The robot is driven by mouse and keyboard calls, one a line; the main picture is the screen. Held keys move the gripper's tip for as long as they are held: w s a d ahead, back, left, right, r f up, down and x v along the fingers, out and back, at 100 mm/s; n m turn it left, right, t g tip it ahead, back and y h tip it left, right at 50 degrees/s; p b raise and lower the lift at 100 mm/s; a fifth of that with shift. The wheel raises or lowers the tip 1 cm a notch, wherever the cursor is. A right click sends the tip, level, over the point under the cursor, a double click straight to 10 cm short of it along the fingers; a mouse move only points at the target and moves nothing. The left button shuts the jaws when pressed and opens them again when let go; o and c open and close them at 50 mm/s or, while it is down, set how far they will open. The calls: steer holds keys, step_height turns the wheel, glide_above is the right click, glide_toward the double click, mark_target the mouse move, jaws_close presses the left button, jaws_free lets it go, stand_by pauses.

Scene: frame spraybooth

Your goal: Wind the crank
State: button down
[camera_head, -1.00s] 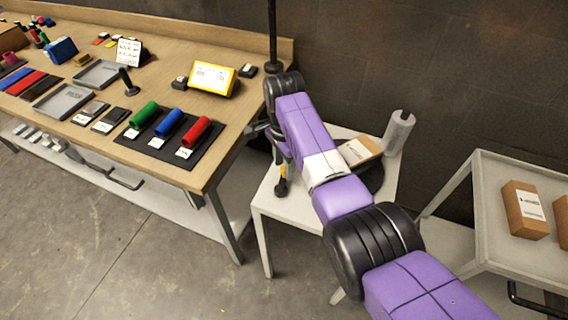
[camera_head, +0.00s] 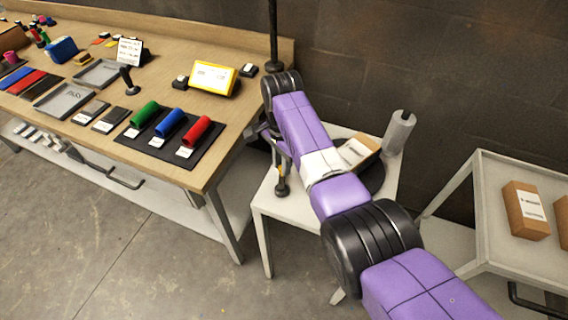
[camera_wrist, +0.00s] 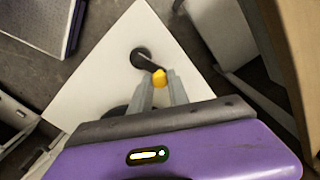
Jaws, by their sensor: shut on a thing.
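The crank has a black hub and arm (camera_wrist: 142,59) and a yellow knob (camera_wrist: 159,77), and stands on a small white table (camera_wrist: 98,75) in the wrist view. In the head view the crank's dark lower part (camera_head: 282,187) shows near the table's left side, left of my purple arm. My gripper (camera_wrist: 162,84) has its two grey fingers on either side of the yellow knob and is shut on it. In the head view my gripper is mostly hidden behind my wrist.
A wooden workbench (camera_head: 225,140) with coloured rollers stands to the left. The small table also holds a cardboard box (camera_head: 359,150) and a grey cylinder (camera_head: 398,133). A grey cart (camera_head: 484,205) with boxes is at the right.

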steer(key=n, duration=0.1)
steer(key=a+n, duration=0.1)
steer(key=n, duration=0.1)
steer(key=a+n, duration=0.1)
steer(key=n, duration=0.1)
steer(key=shift+s, duration=0.2)
steer(key=n, duration=0.2)
steer(key=a+n+p, duration=0.1)
steer(key=n, duration=0.1)
steer(key=s+n, duration=0.1)
steer(key=shift+s+a+r+n+p, duration=0.1)
steer(key=shift+a+n+p, duration=0.1)
steer(key=shift+n+p, duration=0.2)
steer(key=n, duration=0.2)
steer(key=s+n+p, duration=0.1)
steer(key=n+p, duration=0.1)
steer(key=n, duration=0.1)
steer(key=shift+s+a+n, duration=0.3)
steer(key=shift+s+a, duration=0.05)
steer(key=n, duration=0.1)
steer(key=s+n+p, duration=0.1)
steer(key=n, duration=0.1)
steer(key=shift+p, duration=0.3)
steer(key=shift+s+n+p, duration=0.25)
steer(key=shift+n, duration=0.45)
steer(key=shift+s+n+p, duration=0.25)
steer(key=shift+n, duration=0.45)
